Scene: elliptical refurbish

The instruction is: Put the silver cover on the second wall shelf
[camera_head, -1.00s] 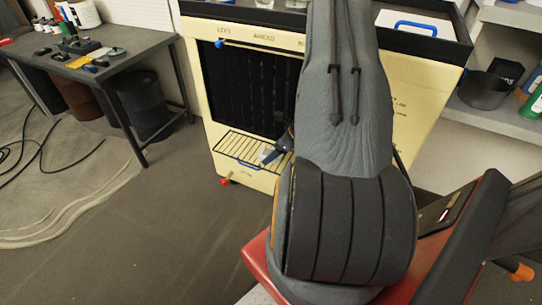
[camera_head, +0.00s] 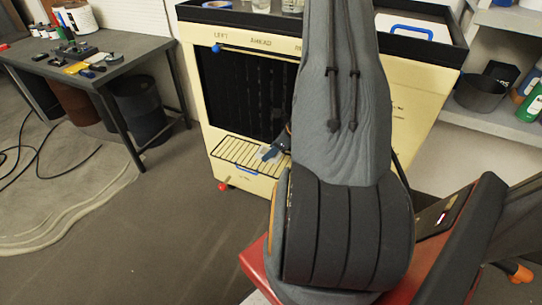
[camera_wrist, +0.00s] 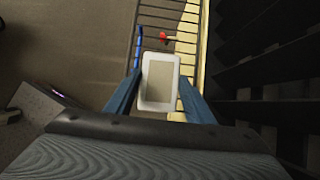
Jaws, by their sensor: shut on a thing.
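My gripper (camera_wrist: 162,104) has its two blue fingers on either side of a small pale, silvery-white rectangular piece with a beige middle (camera_wrist: 159,84), probably the silver cover. It is shut on this piece. In the wrist view the piece is over a wire rack. In the head view my gripper (camera_head: 275,150) shows small, above the rack at the front of the cream cabinet, partly hidden by my arm; the held piece is hard to make out there. Wall shelves (camera_head: 508,123) stand at the right; which is the second one I cannot tell.
The cream cabinet (camera_head: 228,165) has a dark slatted opening and a fold-out wire rack (camera_head: 237,151). A dark pot (camera_head: 480,92) and a green bottle (camera_head: 530,108) are on the right shelf. A grey workbench (camera_head: 125,69) stands left. The floor between is clear.

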